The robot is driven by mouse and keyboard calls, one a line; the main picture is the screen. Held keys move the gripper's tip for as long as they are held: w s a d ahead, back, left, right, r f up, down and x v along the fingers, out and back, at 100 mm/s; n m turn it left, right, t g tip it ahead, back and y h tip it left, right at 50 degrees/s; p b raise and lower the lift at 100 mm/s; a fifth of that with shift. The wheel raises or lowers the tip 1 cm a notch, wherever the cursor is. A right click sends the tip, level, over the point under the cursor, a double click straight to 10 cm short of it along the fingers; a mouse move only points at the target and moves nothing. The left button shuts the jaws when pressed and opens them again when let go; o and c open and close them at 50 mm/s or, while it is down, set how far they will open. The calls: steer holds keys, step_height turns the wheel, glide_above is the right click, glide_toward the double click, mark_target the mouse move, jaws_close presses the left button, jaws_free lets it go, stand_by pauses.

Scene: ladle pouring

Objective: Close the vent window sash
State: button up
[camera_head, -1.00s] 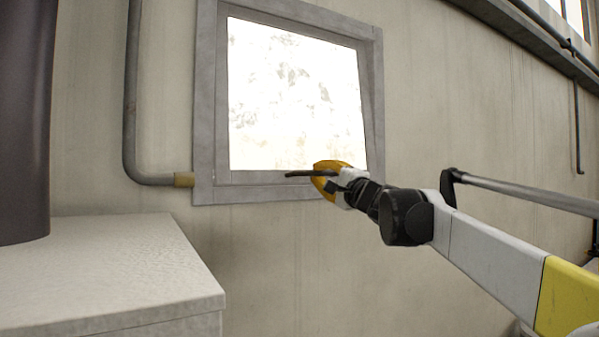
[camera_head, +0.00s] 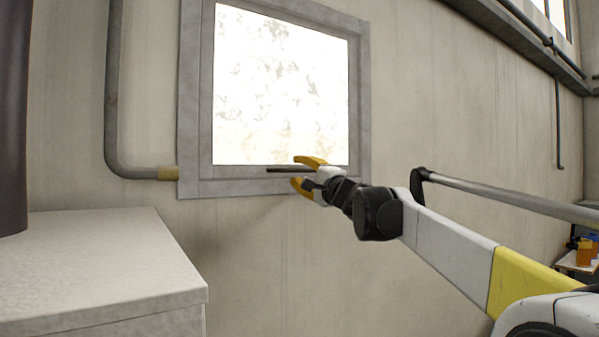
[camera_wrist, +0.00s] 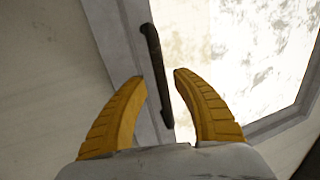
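The vent window sash (camera_head: 280,85) is a bright, dirty pane in a grey surround. It looks flush, or nearly so, with the wall frame (camera_head: 191,100). A thin dark handle bar (camera_head: 280,170) sits on its lower edge. My gripper (camera_head: 297,170) has yellow fingers spread above and below the bar's right end. In the wrist view the handle (camera_wrist: 156,70) runs between the parted fingertips (camera_wrist: 158,78), with gaps visible on both sides. The sash pane (camera_wrist: 245,50) fills the upper right there. I cannot tell whether a finger touches the bar.
A pale cabinet top (camera_head: 100,255) stands at lower left, near a dark column (camera_head: 12,110). A grey pipe (camera_head: 112,90) runs down the wall to the frame's lower left corner. A small cluttered table (camera_head: 577,262) shows at far right.

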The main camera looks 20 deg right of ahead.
steer(key=shift+s, duration=0.15)
steer(key=shift+s+d, duration=0.1)
steer(key=shift+s, duration=0.2)
steer(key=v, duration=1.1)
steer(key=shift+f, duration=0.15)
